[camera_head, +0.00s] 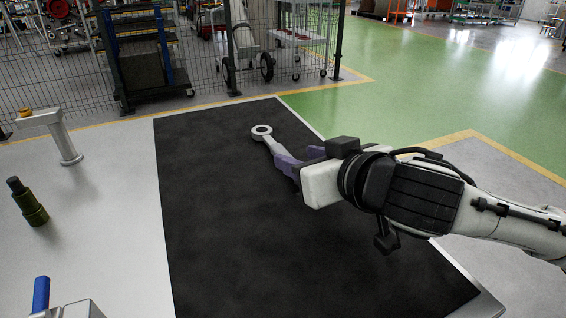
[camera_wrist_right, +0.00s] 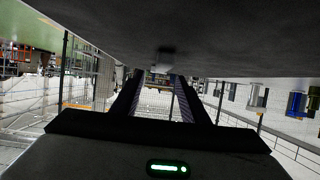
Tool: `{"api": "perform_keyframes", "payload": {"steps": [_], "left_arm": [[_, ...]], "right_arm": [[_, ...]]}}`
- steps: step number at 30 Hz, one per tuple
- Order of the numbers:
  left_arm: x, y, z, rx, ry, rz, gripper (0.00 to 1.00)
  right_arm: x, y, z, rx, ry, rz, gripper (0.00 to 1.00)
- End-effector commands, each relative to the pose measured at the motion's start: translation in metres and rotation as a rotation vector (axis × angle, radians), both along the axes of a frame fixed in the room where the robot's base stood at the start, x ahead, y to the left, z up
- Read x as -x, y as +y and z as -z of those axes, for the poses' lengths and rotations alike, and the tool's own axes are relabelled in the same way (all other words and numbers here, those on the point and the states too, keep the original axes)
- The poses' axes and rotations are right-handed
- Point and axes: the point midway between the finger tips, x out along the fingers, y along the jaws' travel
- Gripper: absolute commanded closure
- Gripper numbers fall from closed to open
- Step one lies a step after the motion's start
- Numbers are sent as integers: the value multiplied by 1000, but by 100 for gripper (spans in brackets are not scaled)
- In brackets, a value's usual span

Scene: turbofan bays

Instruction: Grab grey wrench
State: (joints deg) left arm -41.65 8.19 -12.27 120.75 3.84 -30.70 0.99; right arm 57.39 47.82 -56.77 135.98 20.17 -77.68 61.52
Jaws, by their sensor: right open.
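The grey wrench (camera_head: 262,131) lies on the black mat (camera_head: 215,220), its ring end pointing up and left in the head view. My right gripper (camera_head: 279,153) is at the near part of its shaft, with purple fingers low over the mat. The fingers and hand hide the rest of the wrench. In the right wrist view the fingers of my right gripper (camera_wrist_right: 158,82) stand apart, and a grey end of the wrench (camera_wrist_right: 163,64) shows between and just beyond them. I cannot tell whether they touch it. My left gripper is not in view.
A grey post-like part with an orange end (camera_head: 64,142), a dark green cylinder (camera_head: 31,205) and a blue-handled item (camera_head: 41,293) stand left of the mat. A wire fence (camera_head: 205,70) runs behind the table. The mat's left half is clear.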

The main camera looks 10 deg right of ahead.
Motion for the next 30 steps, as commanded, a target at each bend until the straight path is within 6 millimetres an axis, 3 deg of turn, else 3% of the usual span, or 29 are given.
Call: {"api": "perform_keyframes", "payload": {"steps": [12,20,27,30], "left_arm": [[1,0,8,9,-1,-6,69],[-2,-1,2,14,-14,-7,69],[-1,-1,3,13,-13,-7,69],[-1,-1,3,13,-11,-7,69]], "right_arm": [[-44,12,20,1,-1,2,59],[-47,14,20,1,-1,0,59],[-47,13,20,0,-1,0,98],[-47,13,19,-1,-3,0,100]]}}
